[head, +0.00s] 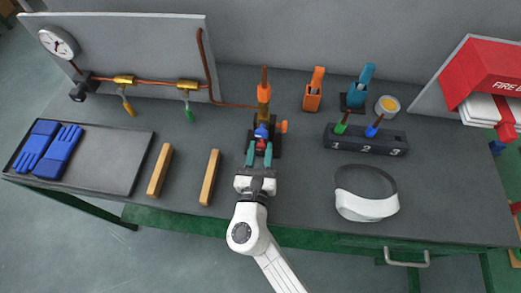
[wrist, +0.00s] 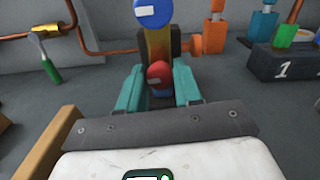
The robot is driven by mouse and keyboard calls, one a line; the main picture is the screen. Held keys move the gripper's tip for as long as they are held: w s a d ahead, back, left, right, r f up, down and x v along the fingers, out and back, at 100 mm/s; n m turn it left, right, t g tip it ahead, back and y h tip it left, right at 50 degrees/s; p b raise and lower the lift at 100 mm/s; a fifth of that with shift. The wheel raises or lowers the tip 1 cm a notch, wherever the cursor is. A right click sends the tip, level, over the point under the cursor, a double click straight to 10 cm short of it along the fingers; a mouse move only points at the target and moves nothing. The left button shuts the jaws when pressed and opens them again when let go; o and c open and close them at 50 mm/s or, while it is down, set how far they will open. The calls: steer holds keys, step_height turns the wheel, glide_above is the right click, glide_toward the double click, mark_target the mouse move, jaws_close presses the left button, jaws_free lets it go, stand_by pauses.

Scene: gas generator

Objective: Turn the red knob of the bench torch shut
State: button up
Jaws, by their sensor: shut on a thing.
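The bench torch (head: 264,94) stands upright at the middle of the bench, with an orange top and a dark base. Its red knob (wrist: 159,76) is low on the near side, below a blue knob (wrist: 153,12). The red knob also shows small in the head view (head: 262,143). My gripper (head: 259,157) reaches the torch from the front. Its teal fingers (wrist: 159,86) stand on either side of the red knob and are shut on it. The finger contact is partly hidden in both views.
An orange knob (head: 282,127) sticks out at the torch's right. Two wooden bars (head: 210,177) lie left of my gripper. A numbered black block (head: 365,140) and a white visor (head: 366,206) stand to the right. A copper pipe (head: 208,68) runs to the torch.

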steer(key=shift+f+m+b, duration=0.1)
steer(key=shift+m+b, duration=0.2)
steer(key=shift+b, duration=0.15)
steer(key=m+b, duration=0.3)
steer(key=b, duration=0.1)
steer(key=shift+f+m, duration=0.15)
steer(key=shift+m, duration=0.25)
steer(key=m+b, duration=0.5)
steer(key=shift+d+b, duration=0.1)
steer(key=shift+b, duration=0.2)
steer(key=m+b, duration=0.5)
steer(key=shift+f+m, duration=0.1)
steer(key=shift+m, duration=0.3)
steer(key=shift+m+b, duration=1.75)
steer(key=shift+m, duration=0.15)
steer(key=shift+d, duration=0.1)
steer(key=o, duration=1)
steer(key=shift+o, duration=0.2)
